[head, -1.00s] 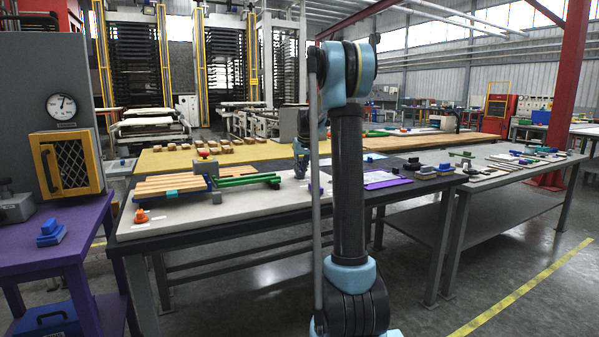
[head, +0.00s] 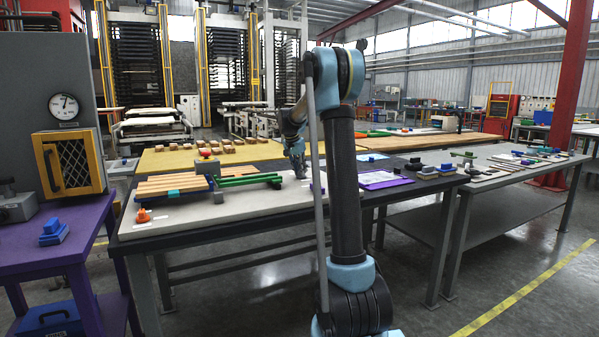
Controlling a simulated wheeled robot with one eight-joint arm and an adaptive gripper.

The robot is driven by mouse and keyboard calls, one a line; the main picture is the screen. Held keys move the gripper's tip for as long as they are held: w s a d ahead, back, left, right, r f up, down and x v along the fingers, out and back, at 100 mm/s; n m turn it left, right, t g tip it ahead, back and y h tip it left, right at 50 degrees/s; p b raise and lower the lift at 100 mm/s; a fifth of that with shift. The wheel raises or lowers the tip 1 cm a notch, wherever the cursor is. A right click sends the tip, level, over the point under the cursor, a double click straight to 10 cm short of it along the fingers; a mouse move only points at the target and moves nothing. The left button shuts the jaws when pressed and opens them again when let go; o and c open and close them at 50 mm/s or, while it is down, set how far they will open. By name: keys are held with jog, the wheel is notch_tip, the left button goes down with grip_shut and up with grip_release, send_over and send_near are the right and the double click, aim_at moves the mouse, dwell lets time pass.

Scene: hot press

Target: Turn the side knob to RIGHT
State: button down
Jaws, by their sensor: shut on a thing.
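My gripper (head: 299,174) is small and far off, at the end of my arm over the pale table top, just right of the green bars. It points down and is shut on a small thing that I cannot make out. An orange knob-like piece (head: 143,215) sits at the left front corner of the table, beside white marks, well apart from my gripper. A red knob-like piece (head: 206,153) tops the fixture behind the wooden slats. I cannot tell from this view which piece is the side knob or which way it points.
Wooden slats (head: 172,187) and green bars (head: 250,180) lie on the pale table top (head: 200,235). A purple bench (head: 60,240) with a yellow-doored box (head: 70,163) stands at left. The floor at right is clear.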

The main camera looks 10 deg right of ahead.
jog(key=m+g, duration=0.1)
jog(key=m, duration=0.1)
jog(key=m+g+h, duration=0.1)
jog(key=m, duration=0.2)
jog(key=shift+w+f+m, duration=0.1)
jog(key=shift+f+m, duration=0.1)
jog(key=shift+m, duration=0.1)
dwell(0.5)
jog(key=c, duration=1.6)
grip_release()
jog(key=shift+o, duration=0.2)
jog(key=shift+d, duration=0.1)
jog(key=shift+w, duration=0.1)
jog(key=shift+a+r, duration=0.2)
jog(key=shift+r, duration=0.05)
jog(key=v, duration=1.1)
jog(key=shift+r, duration=0.15)
